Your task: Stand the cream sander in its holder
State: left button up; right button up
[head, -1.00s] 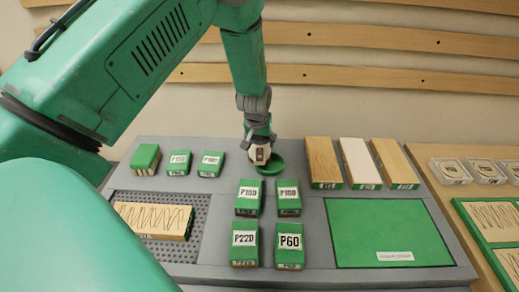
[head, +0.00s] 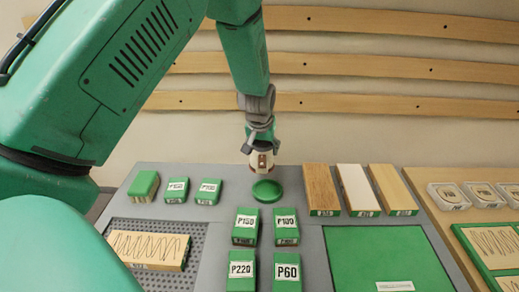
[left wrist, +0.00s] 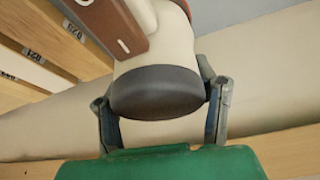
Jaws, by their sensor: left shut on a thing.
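The cream sander (head: 262,161) hangs from my left gripper (head: 261,143) in the head view, roughly upright, with a brown patch on its front. The round green holder (head: 266,191) sits on the grey bench just below it in the picture. The sander's lower end shows just above the holder's back edge; I cannot tell the exact gap. In the left wrist view the sander (left wrist: 165,55) has a dark grey end between the two fingers of the left gripper (left wrist: 162,105), which is shut on it. My right gripper is not in view.
Green sanding blocks (head: 245,225) stand in front of the holder, and smaller ones (head: 209,191) to its left. Three boards (head: 322,189) lie to its right. A green mat (head: 385,255) and a perforated panel with a scribbled block (head: 150,250) flank the front.

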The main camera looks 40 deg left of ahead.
aim_at(270, 168)
pick_arm(q)
jog(key=shift+w+d+r+p, duration=0.15)
jog(key=shift+w+d+p, duration=0.05)
jog(key=shift+d+p, duration=0.85)
jog(key=shift+d+f+p, duration=0.25)
jog(key=shift+f+p, duration=0.05)
jog(key=shift+p, duration=0.15)
jog(key=shift+a+f+b, duration=0.25)
jog(key=shift+f+b, duration=0.3)
jog(key=shift+f, duration=0.2)
jog(key=shift+a+f+b, duration=0.2)
jog(key=shift+f+b, duration=0.3)
jog(key=shift+f, duration=0.2)
jog(key=shift+d+f+b, duration=0.1)
jog(key=shift+f+b, duration=0.55)
jog(key=shift+f, duration=0.05)
jog(key=shift+d+f+b, duration=0.15)
jog(key=shift+f+b, duration=0.35)
jog(key=shift+d+f+b, duration=0.15)
jog(key=shift+f+b, duration=0.3)
jog(key=shift+f, duration=0.05)
jog(key=shift+f+b, duration=0.4)
jog(key=shift+f, duration=0.05)
jog(key=shift+a+f, duration=0.1)
jog(key=shift+a, duration=0.1)
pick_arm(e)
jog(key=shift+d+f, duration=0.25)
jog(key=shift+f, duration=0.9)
